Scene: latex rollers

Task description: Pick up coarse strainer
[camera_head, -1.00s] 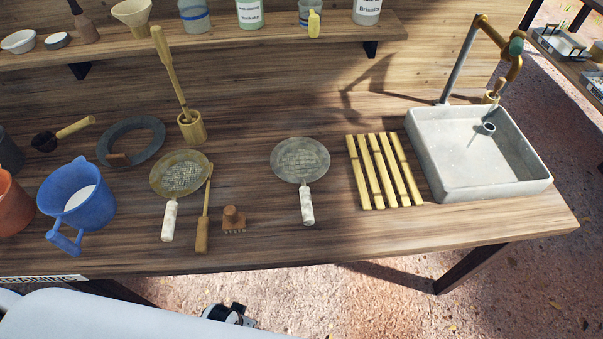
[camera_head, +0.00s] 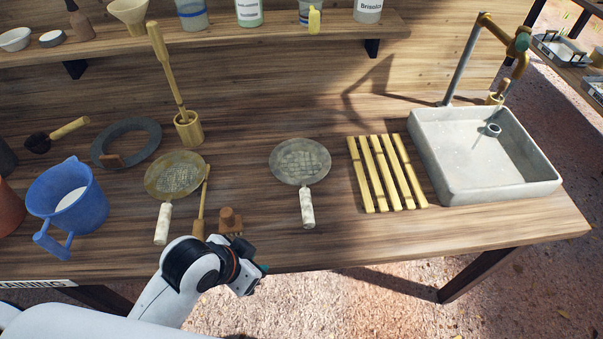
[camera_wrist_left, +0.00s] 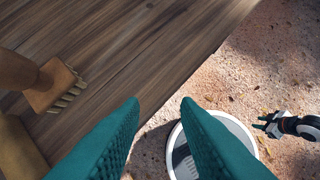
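Two strainers with pale handles lie flat on the wooden table. One is a brownish strainer (camera_head: 174,176) at centre left; the other is a grey strainer (camera_head: 300,162) near the middle. I cannot tell for sure which mesh is the coarse one. My left gripper (camera_head: 258,277) is at the table's front edge, below and right of the brown strainer and apart from both. In the left wrist view my left gripper (camera_wrist_left: 160,101) has its teal fingers apart with nothing between them. My right gripper (camera_wrist_left: 264,125) shows small at the right of that view, fingers apart and empty.
A small brush (camera_head: 230,221) and a wooden-handled tool (camera_head: 202,205) lie just beyond my left gripper. A blue jug (camera_head: 68,200) stands left, bamboo slats (camera_head: 385,174) and a grey sink (camera_head: 484,155) right. The table between the strainers is mostly clear.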

